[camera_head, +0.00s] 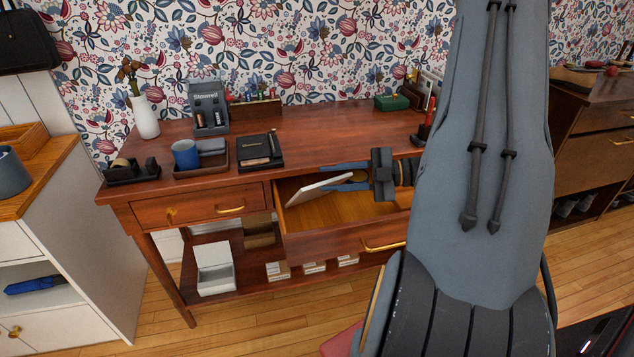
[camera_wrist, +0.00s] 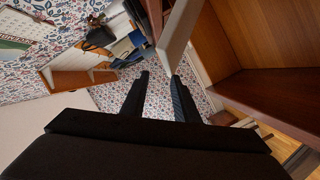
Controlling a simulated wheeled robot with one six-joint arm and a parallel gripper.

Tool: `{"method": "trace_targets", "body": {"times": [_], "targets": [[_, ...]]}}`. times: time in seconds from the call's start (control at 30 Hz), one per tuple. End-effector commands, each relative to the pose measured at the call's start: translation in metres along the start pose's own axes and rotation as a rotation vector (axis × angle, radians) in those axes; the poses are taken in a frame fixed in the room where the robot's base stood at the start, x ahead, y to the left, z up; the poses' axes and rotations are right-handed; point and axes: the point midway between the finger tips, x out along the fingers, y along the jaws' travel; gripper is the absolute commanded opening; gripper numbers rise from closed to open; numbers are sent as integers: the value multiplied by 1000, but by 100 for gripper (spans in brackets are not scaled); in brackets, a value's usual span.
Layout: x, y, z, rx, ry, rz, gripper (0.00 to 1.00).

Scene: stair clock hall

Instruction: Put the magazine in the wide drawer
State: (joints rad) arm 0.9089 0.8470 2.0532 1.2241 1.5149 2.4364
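The wide drawer (camera_head: 345,211) of the wooden desk is pulled open, with a brass handle on its front. Whether a finger touches the magazine, I cannot tell.
The desktop (camera_head: 320,140) holds a black notebook (camera_head: 259,150), a blue mug (camera_head: 185,154), a white vase (camera_head: 146,117) and a green box (camera_head: 391,102). A closed narrower drawer (camera_head: 200,208) is left of the open one. A roundish yellow-dark item lies at the drawer's back.

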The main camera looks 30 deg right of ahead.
Motion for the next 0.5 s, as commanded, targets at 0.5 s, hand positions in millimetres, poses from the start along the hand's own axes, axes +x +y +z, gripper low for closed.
{"method": "trace_targets", "body": {"times": [0.5], "targets": [[-71, 0, -2, -18, 4, -13, 27]]}}
